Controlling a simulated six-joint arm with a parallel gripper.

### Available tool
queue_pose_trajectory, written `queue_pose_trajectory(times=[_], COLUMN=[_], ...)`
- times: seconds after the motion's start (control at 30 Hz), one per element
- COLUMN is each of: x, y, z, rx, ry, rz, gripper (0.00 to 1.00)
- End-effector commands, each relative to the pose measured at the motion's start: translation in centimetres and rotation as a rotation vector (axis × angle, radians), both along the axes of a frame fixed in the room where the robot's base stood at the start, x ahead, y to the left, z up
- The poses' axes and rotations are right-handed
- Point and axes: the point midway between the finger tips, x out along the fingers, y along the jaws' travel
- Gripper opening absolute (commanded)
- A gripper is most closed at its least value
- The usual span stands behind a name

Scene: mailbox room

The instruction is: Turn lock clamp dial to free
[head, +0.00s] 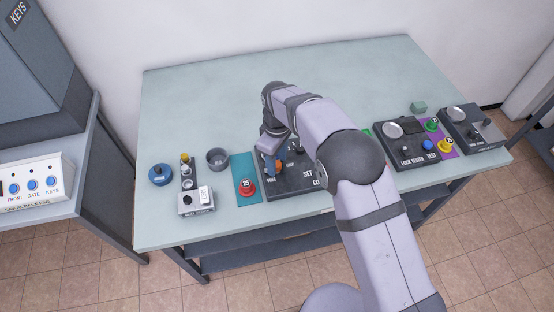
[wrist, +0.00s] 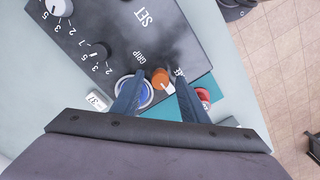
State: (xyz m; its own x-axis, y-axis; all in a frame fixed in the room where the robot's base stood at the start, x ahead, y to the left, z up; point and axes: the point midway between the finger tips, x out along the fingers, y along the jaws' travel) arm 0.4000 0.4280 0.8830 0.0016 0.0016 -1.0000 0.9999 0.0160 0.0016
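The dark panel (wrist: 150,20) lies under my gripper, with the printed words SET, GRIP and a partly hidden FREE. An orange dial (wrist: 160,77) with a white mark sits near the GRIP and FREE labels; it also shows in the head view (head: 278,165). My gripper (wrist: 159,82) points down over the panel, one finger on each side of the orange dial, with gaps visible on both sides. A round blue part with a pale rim (wrist: 133,92) is partly covered by the left finger. Whether the fingers touch anything is unclear.
A red button (head: 247,186) on a teal mat stands left of the panel. A grey cup (head: 217,158), a blue round object (head: 161,175) and a small grey device (head: 197,200) lie farther left. Another panel (head: 405,145) is at right. The table's back (head: 230,95) is clear.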

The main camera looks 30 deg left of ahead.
Motion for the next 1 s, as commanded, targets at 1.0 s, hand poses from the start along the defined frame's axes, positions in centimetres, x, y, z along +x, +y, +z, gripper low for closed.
queue_pose_trajectory(times=[1.0], x=[0.0], y=[0.0], z=[7.4], rx=[0.0], ry=[0.0], rz=[0.0], gripper=[0.4])
